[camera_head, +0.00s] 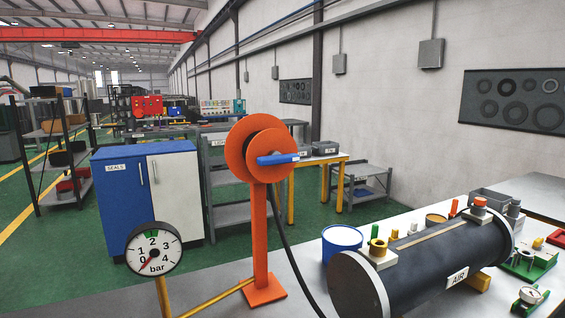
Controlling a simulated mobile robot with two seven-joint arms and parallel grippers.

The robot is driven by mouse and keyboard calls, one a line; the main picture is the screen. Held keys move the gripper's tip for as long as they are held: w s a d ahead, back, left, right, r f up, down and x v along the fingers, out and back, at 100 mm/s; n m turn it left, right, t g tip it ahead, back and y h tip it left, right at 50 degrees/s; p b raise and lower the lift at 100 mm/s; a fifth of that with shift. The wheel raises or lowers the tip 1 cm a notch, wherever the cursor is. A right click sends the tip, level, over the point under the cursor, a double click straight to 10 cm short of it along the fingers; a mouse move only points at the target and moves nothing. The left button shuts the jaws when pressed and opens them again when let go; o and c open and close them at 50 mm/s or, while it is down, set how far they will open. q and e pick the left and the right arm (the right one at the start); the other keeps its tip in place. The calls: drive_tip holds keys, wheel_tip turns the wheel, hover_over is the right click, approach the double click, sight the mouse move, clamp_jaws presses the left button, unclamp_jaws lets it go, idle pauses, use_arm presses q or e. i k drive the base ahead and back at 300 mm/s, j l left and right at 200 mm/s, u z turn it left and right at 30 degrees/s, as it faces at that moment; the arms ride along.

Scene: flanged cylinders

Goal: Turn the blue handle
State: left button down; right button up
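The blue handle (278,159) sticks out to the right from the front of a round orange flanged wheel (243,146). It lies nearly level, tilted slightly up at its right end. The wheel sits on top of an orange post (260,235) whose square foot (264,291) stands on the grey table. A white pressure gauge (153,248) marked in bar stands at the left, its red needle pointing to the lower left. A dark cylinder labelled AIR (430,265) lies at the right. Neither of my grippers shows, and nothing touches the handle.
A black hose (288,245) runs from the wheel down toward the table. A yellow pipe (215,296) runs low beside the post. A blue-sided tin (341,241) and small fittings crowd the right. A blue and white cabinet (148,195) stands behind at left.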

sight(274, 157)
drive_tip(key=l+z, duration=0.3)
drive_tip(key=l, duration=1.4)
